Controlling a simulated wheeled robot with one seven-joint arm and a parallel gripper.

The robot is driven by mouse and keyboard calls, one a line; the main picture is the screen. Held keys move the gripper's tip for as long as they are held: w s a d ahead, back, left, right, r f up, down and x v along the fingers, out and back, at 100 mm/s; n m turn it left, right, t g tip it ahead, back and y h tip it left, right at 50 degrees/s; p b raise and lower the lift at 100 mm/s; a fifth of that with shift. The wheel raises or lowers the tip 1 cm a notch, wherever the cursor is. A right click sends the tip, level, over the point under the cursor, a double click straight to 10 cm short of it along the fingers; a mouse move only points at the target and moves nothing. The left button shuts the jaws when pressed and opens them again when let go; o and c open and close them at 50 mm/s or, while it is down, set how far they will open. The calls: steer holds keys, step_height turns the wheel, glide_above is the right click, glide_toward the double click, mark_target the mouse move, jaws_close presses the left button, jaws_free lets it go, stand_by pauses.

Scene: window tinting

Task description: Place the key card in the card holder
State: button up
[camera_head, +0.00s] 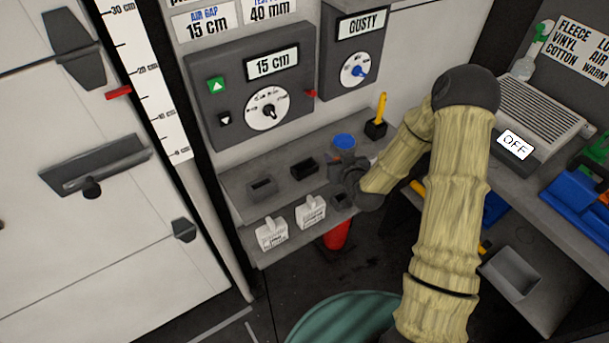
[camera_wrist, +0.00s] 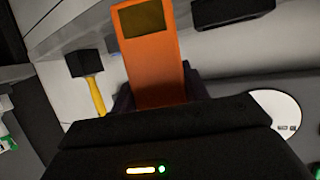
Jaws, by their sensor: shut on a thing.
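My gripper (camera_head: 346,170) is low over the grey shelf in the head view, with its dark fingers partly hidden by the wrist. In the wrist view an orange flat card (camera_wrist: 152,75) with a dark window stands up between the dark fingers, and my gripper (camera_wrist: 158,98) is shut on it. Two dark open-topped boxes, one at the left (camera_head: 262,187) and one further right (camera_head: 304,168), sit on the shelf. I cannot tell which holder is the card holder.
White labelled blocks (camera_head: 271,232) (camera_head: 311,210) stand at the shelf's front. A blue round-topped item (camera_head: 343,141) and a black holder with a yellow-handled tool (camera_head: 376,128) are close to my gripper. A control box (camera_head: 252,85) hangs above. A grey heater-like unit (camera_head: 540,115) stands right.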

steer(key=w+a+r+n+g+y+b, duration=0.2)
steer(key=a+r+b, duration=0.3)
steer(key=a+r, duration=0.5)
steer(key=shift+w+a+r+n+y, duration=0.25)
steer(key=shift+a+n+y, duration=0.15)
steer(key=shift+n+y, duration=0.45)
steer(key=shift+f, duration=2.95)
steer(key=shift+f+p, duration=0.3)
steer(key=shift+f, duration=1.75)
